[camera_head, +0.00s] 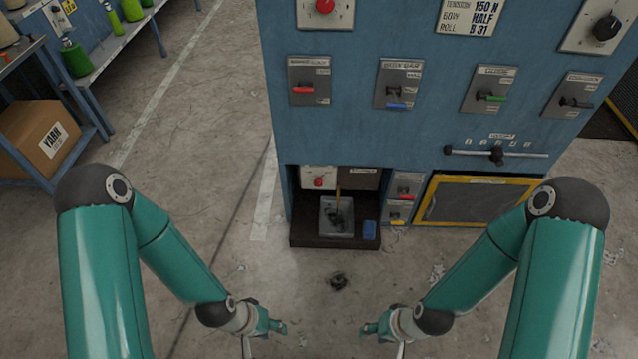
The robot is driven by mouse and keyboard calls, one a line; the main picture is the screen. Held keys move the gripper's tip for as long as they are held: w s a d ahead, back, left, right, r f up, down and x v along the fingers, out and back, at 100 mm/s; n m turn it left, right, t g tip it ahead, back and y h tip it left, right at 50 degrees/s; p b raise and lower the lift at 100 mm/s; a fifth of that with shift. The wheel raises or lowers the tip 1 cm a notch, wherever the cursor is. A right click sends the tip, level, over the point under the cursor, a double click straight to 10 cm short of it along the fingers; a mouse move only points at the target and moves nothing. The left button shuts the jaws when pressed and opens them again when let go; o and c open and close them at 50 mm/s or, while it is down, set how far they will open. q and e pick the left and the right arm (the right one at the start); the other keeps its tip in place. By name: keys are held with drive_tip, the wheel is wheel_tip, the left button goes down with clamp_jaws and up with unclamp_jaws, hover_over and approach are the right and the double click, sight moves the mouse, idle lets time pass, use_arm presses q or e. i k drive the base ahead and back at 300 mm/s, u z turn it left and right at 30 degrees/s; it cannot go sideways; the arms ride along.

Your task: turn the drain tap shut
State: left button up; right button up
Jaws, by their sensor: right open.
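The blue machine cabinet (350,125) carries several small lever handles: a red one (303,90), a blue one (397,105), a green one (491,97) and a black one (575,103). Lower down are a small red lever (404,190) and a yellow one (396,216). Their labels are too small to read, so I cannot tell which is the drain tap. My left gripper (279,326) and my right gripper (368,328) are low in front of the cabinet, facing each other. Both look open and empty, apart from every lever.
A recess at the cabinet's foot holds a grey tray (326,230), a blue block (370,230) and a red knob (319,182). A sliding black handle (496,155) sits above a yellow-framed hatch (480,201). A shelf with a cardboard box (30,138) stands left. The floor between is mostly clear.

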sight(318, 182)
drive_tip(key=u, duration=0.35)
drive_tip(key=i, duration=1)
drive_tip(key=z, duration=0.4)
